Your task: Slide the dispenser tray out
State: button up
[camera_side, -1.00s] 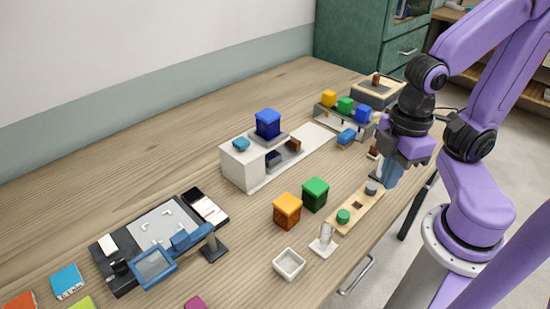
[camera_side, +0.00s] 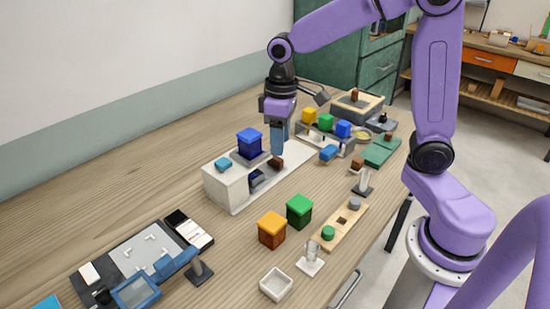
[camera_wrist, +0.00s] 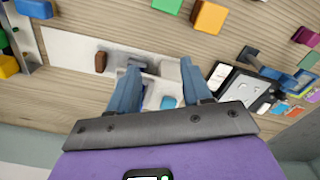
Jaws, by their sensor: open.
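The white dispenser (camera_side: 226,187) stands mid-table with a blue lidded box (camera_side: 249,143) and a light-blue button-like piece (camera_side: 223,164) on top. A dark-blue block (camera_side: 257,179) sits at its front opening. A small brown block (camera_side: 276,162) stands on its white base strip (camera_side: 297,158); it also shows in the wrist view (camera_wrist: 100,61). I cannot tell which part is the tray. My gripper (camera_side: 277,152) points down over the strip, close to the brown block. In the wrist view, my gripper (camera_wrist: 160,66) is open, its fingers straddling the dispenser, with the brown block outside them at left.
Orange (camera_side: 271,229) and green (camera_side: 299,211) lidded boxes stand in front of the dispenser. A rack with yellow, green and blue boxes (camera_side: 325,122) is behind it to the right. A wooden strip (camera_side: 340,225) and white dish (camera_side: 276,284) lie near the front edge.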

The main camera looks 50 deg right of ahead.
jog(key=w+d+m, duration=0.3)
jog(key=w+d, duration=0.3)
jog(key=w, duration=0.2)
jog(key=m, duration=0.2)
send_near(275, 157)
notch_tip(275, 157, down, 10)
jog(key=shift+f, duration=0.1)
